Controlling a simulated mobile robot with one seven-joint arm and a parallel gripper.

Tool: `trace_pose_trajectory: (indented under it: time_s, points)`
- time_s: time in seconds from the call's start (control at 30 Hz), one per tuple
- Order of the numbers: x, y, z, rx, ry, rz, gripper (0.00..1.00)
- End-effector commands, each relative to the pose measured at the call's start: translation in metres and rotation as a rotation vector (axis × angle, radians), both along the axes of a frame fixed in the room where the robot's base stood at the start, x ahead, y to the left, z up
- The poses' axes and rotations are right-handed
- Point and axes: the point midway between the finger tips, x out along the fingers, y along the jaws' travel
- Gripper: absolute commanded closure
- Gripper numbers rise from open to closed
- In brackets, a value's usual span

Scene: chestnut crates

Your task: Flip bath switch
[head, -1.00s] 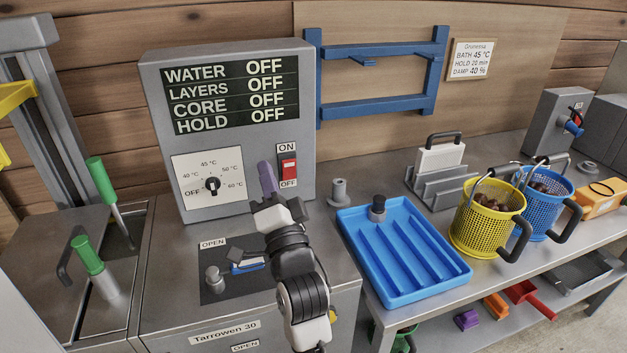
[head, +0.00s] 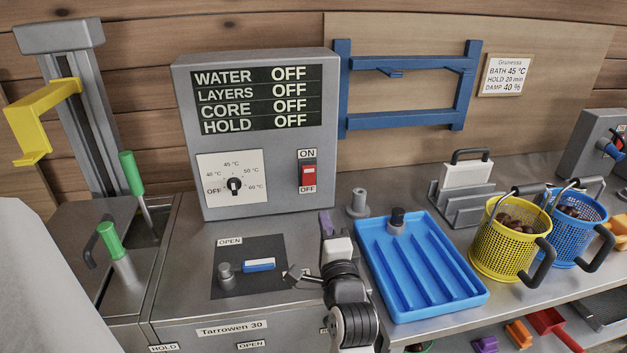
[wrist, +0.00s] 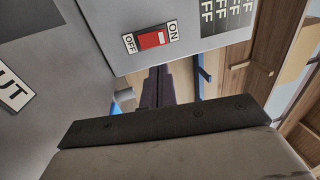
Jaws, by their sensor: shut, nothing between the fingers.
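The red bath switch (head: 308,176) sits on the grey control box (head: 325,120), with ON above it and OFF below it. In the wrist view the switch (wrist: 152,39) shows sideways, beyond my fingers and unobstructed. I cannot tell for sure which way its rocker is tipped. The box's display (head: 252,98) reads OFF for WATER, LAYERS, CORE and HOLD. My gripper (head: 326,223) is shut and empty, below and slightly right of the switch, apart from it. Its dark purple fingers (wrist: 155,86) lie together in the wrist view.
A temperature dial (head: 234,186) is left of the switch. A small grey post (head: 357,203) and a blue tray (head: 478,292) stand right of my gripper. A blue lever (head: 258,265) lies below the box. Yellow (head: 490,255) and blue (head: 590,230) baskets stand farther right.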

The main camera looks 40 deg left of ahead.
Motion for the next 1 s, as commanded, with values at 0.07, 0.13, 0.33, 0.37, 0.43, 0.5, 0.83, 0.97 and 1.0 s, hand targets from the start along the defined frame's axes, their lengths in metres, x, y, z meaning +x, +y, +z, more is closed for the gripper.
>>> trace_pose_trajectory:
  time_s: [0.07, 0.13, 0.33, 0.37, 0.43, 0.5, 0.83, 0.97, 1.0]
  points:
    - [0.006, 0.009, 0.004, 0.0, 0.0, 0.002, 1.0]
    - [0.014, 0.018, 0.008, 0.0, -0.002, 0.003, 1.0]
    - [0.042, 0.051, 0.016, 0.0, -0.002, 0.003, 1.0]
    - [0.046, 0.056, 0.017, -0.001, -0.002, 0.002, 1.0]
    - [0.056, 0.066, 0.02, -0.001, -0.002, 0.001, 1.0]
    - [0.064, 0.076, 0.022, 0.0, -0.002, 0.001, 1.0]
    - [0.084, 0.099, 0.024, 0.0, -0.001, 0.0, 1.0]
    - [0.085, 0.1, 0.024, 0.0, -0.001, -0.001, 1.0]
    - [0.085, 0.1, 0.024, 0.0, -0.001, -0.001, 1.0]
